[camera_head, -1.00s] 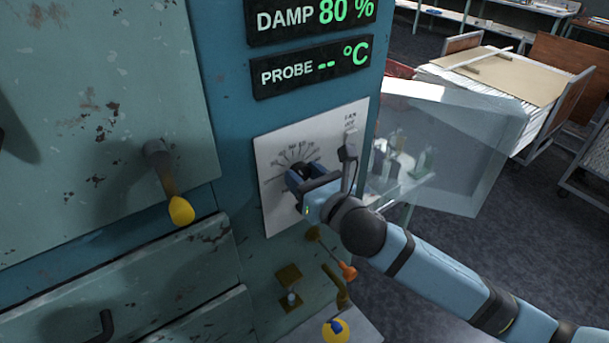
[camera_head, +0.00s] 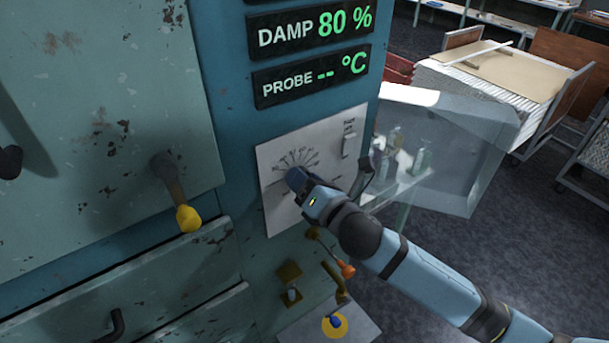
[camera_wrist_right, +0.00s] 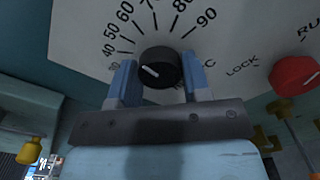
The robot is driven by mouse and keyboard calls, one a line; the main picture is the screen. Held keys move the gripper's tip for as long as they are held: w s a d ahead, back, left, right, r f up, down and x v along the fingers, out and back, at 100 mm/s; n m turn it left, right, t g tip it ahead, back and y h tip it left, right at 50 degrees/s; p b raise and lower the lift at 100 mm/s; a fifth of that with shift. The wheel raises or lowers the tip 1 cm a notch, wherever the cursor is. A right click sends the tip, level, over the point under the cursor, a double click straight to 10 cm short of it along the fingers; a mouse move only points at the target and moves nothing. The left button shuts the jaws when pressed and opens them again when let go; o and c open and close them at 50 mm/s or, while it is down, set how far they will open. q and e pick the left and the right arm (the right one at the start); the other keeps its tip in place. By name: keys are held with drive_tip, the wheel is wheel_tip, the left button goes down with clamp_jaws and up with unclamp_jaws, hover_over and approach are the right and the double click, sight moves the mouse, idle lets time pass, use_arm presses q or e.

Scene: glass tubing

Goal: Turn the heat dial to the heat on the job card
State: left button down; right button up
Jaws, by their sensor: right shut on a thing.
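The heat dial (camera_wrist_right: 160,68) is a round black knob with a white pointer line, in the right wrist view. It sits on a pale scale plate (camera_wrist_right: 235,40), which also shows in the head view (camera_head: 275,160). The pointer line slants to the upper left, roughly toward the low end near 40; the lowest label is partly hidden by a finger. My right gripper (camera_wrist_right: 160,80) is shut on the dial, a blue finger on each side. In the head view the gripper (camera_head: 299,182) hides the dial. No job card and no left gripper are in view.
A red knob (camera_wrist_right: 293,75) sits right of the scale, near the word LOCK. A switch (camera_head: 349,145) is at the plate's upper right. A yellow-tipped handle (camera_head: 188,217) juts out at left. An orange-tipped lever (camera_head: 347,270) is below my gripper. A clear panel (camera_head: 450,150) stands at right.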

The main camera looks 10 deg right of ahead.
drive_tip(key=shift+m+p, duration=0.3)
drive_tip(key=shift+m, duration=0.8)
drive_tip(key=o, duration=0.9)
drive_tip(key=b+v, duration=0.3)
drive_tip(key=v, duration=1.1)
drive_tip(key=shift+w, duration=0.1)
